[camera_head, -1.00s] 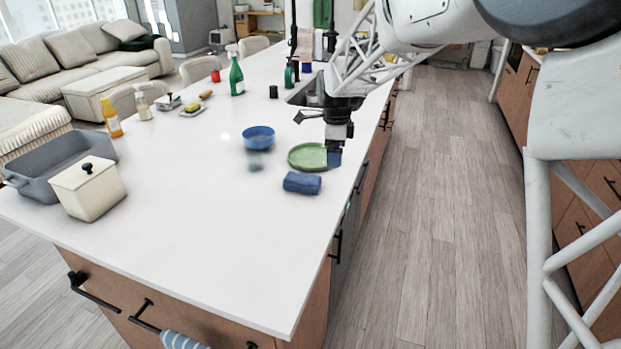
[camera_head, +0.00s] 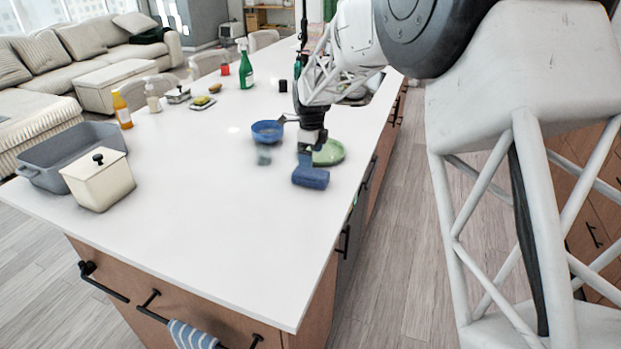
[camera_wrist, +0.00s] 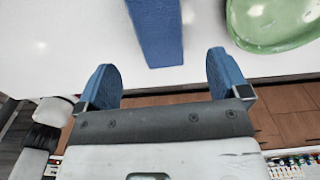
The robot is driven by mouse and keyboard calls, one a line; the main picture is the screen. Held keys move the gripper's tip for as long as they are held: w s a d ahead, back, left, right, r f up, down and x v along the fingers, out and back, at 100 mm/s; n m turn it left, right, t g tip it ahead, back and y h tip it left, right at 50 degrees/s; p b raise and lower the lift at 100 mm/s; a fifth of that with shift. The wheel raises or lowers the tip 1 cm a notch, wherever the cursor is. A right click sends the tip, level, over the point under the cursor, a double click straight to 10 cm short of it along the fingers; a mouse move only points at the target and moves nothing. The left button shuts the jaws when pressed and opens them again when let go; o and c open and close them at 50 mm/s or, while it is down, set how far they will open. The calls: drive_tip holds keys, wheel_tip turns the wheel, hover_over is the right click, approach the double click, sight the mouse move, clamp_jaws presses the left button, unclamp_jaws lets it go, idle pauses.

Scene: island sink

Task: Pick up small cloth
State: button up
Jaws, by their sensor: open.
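A small blue cloth (camera_head: 311,179), rolled or folded into a thick block, lies on the white island counter. In the wrist view the cloth (camera_wrist: 157,32) extends from the top edge, with its near end just ahead of the gap between my fingers. My gripper (camera_head: 305,160) is beside the cloth's far side in the head view. In the wrist view my gripper (camera_wrist: 163,78) is open, its two blue-padded fingers apart and nothing between them. Its exact height above the counter is hard to tell.
A green plate (camera_head: 329,152) stands close behind and right of the cloth. A cream box (camera_head: 98,182) and grey basin (camera_head: 62,163) are farther left. The counter in front is clear.

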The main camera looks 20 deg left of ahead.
sight(311, 172)
drive_tip(key=shift+f, duration=1.1)
drive_tip(key=shift+s+f, duration=0.1)
drive_tip(key=shift+f, duration=2.5)
drive_tip(key=shift+c, duration=0.2)
drive_tip(key=c, duration=1)
